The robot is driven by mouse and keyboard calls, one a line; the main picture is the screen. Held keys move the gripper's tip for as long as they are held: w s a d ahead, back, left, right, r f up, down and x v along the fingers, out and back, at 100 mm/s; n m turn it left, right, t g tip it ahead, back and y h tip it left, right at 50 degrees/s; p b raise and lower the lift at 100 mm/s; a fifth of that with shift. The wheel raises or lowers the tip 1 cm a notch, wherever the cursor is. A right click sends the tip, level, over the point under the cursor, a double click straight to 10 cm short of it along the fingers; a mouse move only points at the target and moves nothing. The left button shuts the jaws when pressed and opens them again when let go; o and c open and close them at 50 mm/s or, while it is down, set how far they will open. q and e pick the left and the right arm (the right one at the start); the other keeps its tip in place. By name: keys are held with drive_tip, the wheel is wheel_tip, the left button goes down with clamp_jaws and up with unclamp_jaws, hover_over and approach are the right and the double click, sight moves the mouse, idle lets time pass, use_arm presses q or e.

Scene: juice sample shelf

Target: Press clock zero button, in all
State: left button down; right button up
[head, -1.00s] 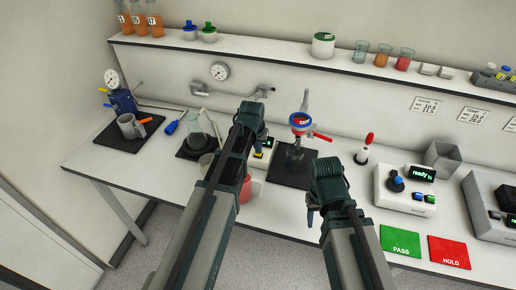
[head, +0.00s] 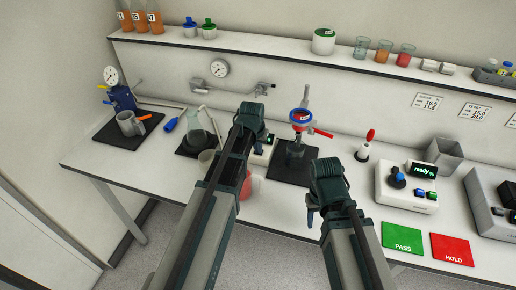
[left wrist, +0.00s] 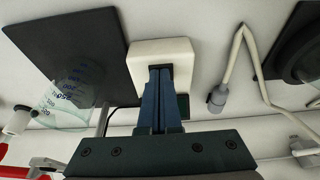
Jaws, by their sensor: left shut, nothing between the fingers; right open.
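A small white device with a green-lit display, which looks like the clock (head: 268,147), stands on the bench, partly hidden behind my left gripper in the head view. In the left wrist view its white casing (left wrist: 150,52) is straight ahead of my left gripper (left wrist: 160,72). The left fingers are shut and empty, with their tips over the casing's dark inset. Whether they touch it, and the button itself, cannot be seen. My right gripper (head: 312,212) is open and empty over the front of the bench, away from the clock.
A black mat (head: 292,167) with a red-and-blue-topped stand is right of the clock. A flask (head: 198,137) stands to the left. A "ready" machine (head: 407,188), a green PASS pad (head: 403,238) and a red HOLD pad (head: 452,250) are at right.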

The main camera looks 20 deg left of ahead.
use_arm(q)
drive_tip(key=shift+r+p, duration=0.6)
drive_tip(key=shift+p, duration=0.1)
use_arm(e)
drive_tip(key=shift+w+r, duration=0.1)
drive_tip(key=shift+r, duration=0.5)
use_arm(q)
drive_tip(key=p+v, duration=1.2)
drive_tip(key=shift+w+r, duration=0.3)
drive_tip(key=shift+r, duration=0.15)
use_arm(e)
wheel_tip(320, 180, up, 12)
drive_tip(key=shift+r, duration=0.2)
use_arm(q)
drive_tip(key=shift+d+f, duration=0.1)
drive_tip(key=shift+d, duration=0.05)
use_arm(e)
drive_tip(key=shift+w+a+f, duration=0.1)
